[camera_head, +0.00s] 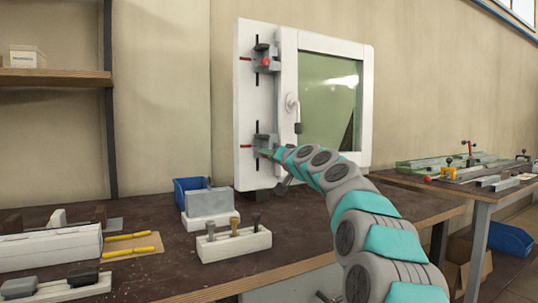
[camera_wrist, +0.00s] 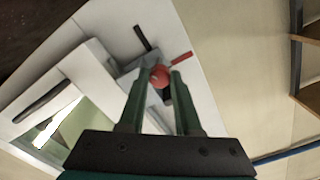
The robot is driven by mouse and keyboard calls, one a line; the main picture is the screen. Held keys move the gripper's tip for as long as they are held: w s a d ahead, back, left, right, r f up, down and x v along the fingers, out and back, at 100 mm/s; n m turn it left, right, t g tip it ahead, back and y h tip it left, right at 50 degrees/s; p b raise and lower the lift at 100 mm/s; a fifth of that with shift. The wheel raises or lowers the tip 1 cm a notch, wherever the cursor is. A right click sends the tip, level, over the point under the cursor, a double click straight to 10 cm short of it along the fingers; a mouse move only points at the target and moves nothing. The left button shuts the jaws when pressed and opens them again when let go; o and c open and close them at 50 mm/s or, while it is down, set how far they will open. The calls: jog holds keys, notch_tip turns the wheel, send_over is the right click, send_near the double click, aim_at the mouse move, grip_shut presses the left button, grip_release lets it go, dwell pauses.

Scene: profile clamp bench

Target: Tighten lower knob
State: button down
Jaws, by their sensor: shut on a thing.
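A white upright panel (camera_head: 243,100) with a greenish window stands on the bench and carries two clamps, one above the other. The upper clamp has a red knob (camera_head: 265,61) and nothing touches it. My gripper (camera_head: 266,153) is at the lower clamp (camera_head: 262,140), with my arm reaching in from the lower right. In the wrist view my gripper (camera_wrist: 161,74) has its two dark green fingers on either side of the red lower knob (camera_wrist: 159,76), shut on it. In the head view my gripper hides the lower knob. A red marker and a black bar show beside the lower clamp.
The brown bench (camera_head: 160,275) holds a blue bin (camera_head: 190,187), a grey block in a white holder and a white rack (camera_head: 235,244) with several pegs. A second table (camera_head: 480,190) with tools stands at the right. A handle (camera_head: 292,102) juts from the panel near my arm.

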jog(key=shift+m+p, duration=1.15)
jog(key=shift+m, duration=1.75)
jog(key=c, duration=0.6)
grip_release()
jog(key=shift+s, duration=0.1)
jog(key=b+v, duration=0.2)
jog(key=v, duration=0.5)
jog(key=shift+s+d, duration=0.25)
jog(key=shift+s, duration=0.05)
